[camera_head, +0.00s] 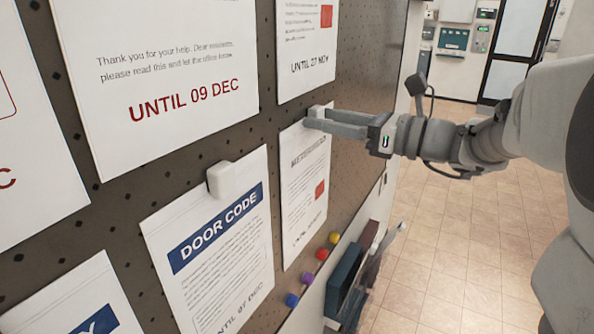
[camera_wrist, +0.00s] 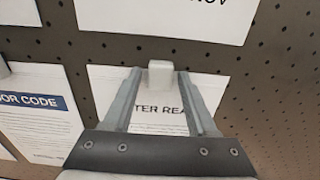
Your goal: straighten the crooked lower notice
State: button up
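The lower notice (camera_head: 303,185), a white sheet with a red square, hangs on the board under a white clip (camera_wrist: 160,73). Its heading, partly covered by a finger, reads "TER REA" in the wrist view (camera_wrist: 155,108). Its top edge slopes slightly down to the right there, much like the notice above, so its tilt is hard to judge. My gripper (camera_head: 314,117) is at its top edge. In the wrist view my gripper (camera_wrist: 158,75) is open, one finger on each side of the clip, with narrow gaps showing. Depth contact is unclear.
A "DOOR CODE" notice (camera_head: 215,250) with a white clip (camera_head: 221,179) hangs to the left. Another notice (camera_head: 305,45) hangs just above. Several coloured pins (camera_head: 321,254) and dark folders (camera_head: 345,280) are below right. The perforated board (camera_head: 365,60) is bare to the right.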

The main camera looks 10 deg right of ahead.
jog(key=shift+o, duration=0.7)
